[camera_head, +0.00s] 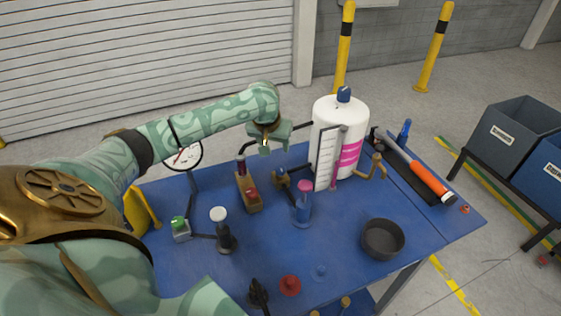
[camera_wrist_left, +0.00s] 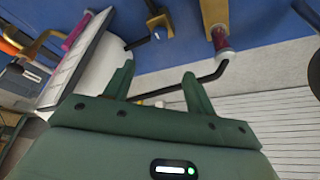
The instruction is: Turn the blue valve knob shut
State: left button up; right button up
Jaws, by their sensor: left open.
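A blue knob (camera_head: 344,94) sits on top of the white tank (camera_head: 325,112) at the back of the blue table; I take it to be the valve knob. My left gripper (camera_head: 275,144) hangs to the left of the tank, lower than the knob and apart from it. My right gripper is in neither view.
A red-topped fitting (camera_head: 250,195), a blue cylinder with a pink cap (camera_head: 302,208) and a white-topped post (camera_head: 221,228) stand on the blue table (camera_head: 345,275). A dark bowl (camera_head: 382,239) is at the right front. A black pipe (camera_wrist_left: 178,90) passes beyond my fingers.

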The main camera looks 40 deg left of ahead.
aim_at(280, 168)
pick_arm(q)
jog(key=b+x, duration=0.6)
jog(key=x, duration=0.8)
jog(key=shift+d+f, duration=0.1)
jog(key=shift+f, duration=0.3)
jog(key=shift+w+f+b, duration=0.15)
jog(key=shift+f+b, duration=0.1)
jog(key=shift+b, duration=0.05)
jog(key=c, duration=1)
jog(key=shift+o, duration=0.2)
